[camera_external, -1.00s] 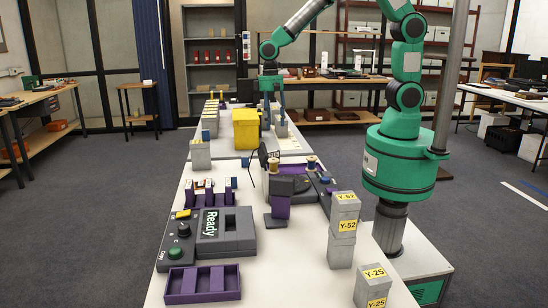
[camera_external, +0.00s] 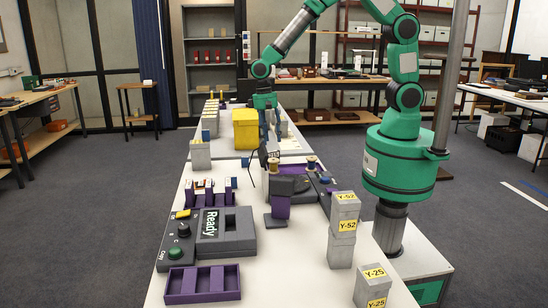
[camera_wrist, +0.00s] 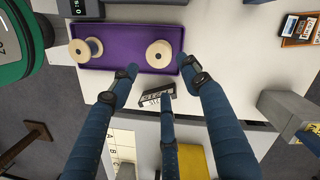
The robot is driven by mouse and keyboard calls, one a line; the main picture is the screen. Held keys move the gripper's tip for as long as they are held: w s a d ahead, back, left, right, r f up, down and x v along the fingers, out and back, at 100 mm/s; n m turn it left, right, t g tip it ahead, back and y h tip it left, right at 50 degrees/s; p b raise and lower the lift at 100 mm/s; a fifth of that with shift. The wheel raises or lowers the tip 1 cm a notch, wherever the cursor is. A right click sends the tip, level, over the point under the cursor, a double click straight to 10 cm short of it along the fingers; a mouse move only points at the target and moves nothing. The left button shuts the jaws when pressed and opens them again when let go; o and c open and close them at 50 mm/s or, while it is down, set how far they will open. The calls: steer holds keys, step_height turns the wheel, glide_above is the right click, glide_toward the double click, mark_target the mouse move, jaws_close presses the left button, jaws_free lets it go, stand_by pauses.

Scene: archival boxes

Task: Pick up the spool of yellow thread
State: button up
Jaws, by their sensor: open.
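My gripper (camera_external: 268,143) is open and empty, pointing down behind the spools in the external view. In the wrist view its blue fingers (camera_wrist: 160,75) are spread, with tips near the tray edge just below the right spool.
The purple tray (camera_wrist: 118,66) has low walls. A yellow bin (camera_external: 246,128) stands farther back on the table. A dark device (camera_external: 284,187) is in front of the spools, and stacked grey boxes (camera_external: 343,230) stand to the right. A grey box (camera_wrist: 288,113) also shows in the wrist view.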

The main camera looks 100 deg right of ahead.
mark_target(273, 160)
steer(key=f, duration=0.2)
steer(key=f+b, duration=0.1)
steer(key=f, duration=0.4)
steer(key=shift+s+a, duration=0.35)
steer(key=shift+s+a+f+b, duration=0.1)
steer(key=shift+f+b, duration=0.25)
steer(key=shift+f, duration=0.5)
steer(key=shift+s+a+f+b, duration=0.15)
steer(key=shift+f+b, duration=0.25)
steer(key=shift+f, duration=0.45)
steer(key=shift+s+a+f+b, duration=0.1)
steer(key=shift+f+b, duration=0.25)
steer(key=shift+f, duration=0.5)
steer(key=c, duration=0.9)
